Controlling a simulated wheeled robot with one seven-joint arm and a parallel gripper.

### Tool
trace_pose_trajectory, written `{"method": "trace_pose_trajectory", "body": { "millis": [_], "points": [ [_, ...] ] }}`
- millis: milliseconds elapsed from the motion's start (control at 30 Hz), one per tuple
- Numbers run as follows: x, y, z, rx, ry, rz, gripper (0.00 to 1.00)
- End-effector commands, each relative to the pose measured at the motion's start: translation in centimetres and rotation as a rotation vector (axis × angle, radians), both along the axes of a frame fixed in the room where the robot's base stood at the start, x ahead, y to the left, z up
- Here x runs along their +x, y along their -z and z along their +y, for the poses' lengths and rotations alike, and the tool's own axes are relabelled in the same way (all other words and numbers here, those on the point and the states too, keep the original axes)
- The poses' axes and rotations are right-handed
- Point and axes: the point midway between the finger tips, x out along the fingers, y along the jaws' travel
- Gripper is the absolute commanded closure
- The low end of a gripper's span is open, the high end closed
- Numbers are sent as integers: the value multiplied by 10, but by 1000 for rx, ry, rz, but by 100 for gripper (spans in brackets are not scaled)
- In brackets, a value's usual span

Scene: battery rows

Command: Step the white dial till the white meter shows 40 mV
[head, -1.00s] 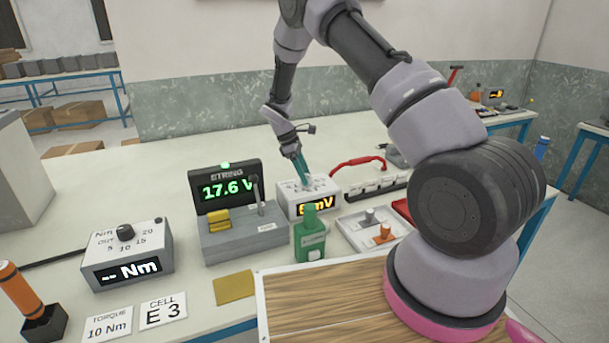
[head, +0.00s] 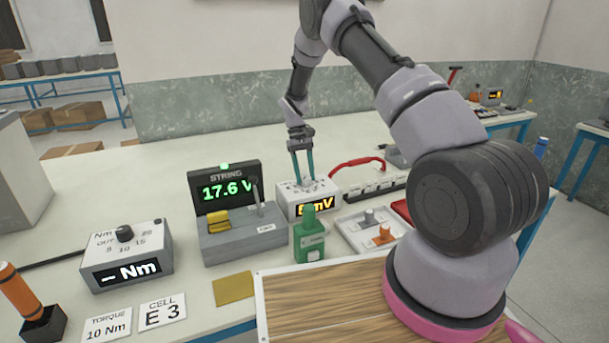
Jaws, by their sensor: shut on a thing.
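The white meter (head: 284,200) is a white box behind the green bottle, with an amber display (head: 322,206) on its front. The display ends in "mV"; its number is partly covered by the bottle's cap and I cannot read it. My gripper (head: 304,182) points down at the meter's top, its two teal fingers reaching the surface. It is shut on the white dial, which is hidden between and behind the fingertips.
A green bottle (head: 310,242) stands close in front of the meter. Left of it is a grey unit (head: 243,240) with a STRING display (head: 227,190) at 17.6 V. A red-handled tool (head: 357,162) and a grey tray (head: 352,238) lie to the right. A torque box (head: 127,250) stands at left.

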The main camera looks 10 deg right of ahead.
Motion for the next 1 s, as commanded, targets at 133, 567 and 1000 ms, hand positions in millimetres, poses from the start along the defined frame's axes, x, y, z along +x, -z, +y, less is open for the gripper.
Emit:
{"method": "trace_pose_trajectory", "body": {
  "millis": [133,567,1000],
  "points": [
    [1,0,-2,1,140,-2,100],
    [0,0,-4,0,534,0,100],
    [0,0,-5,1,784,-2,100]
  ]
}}
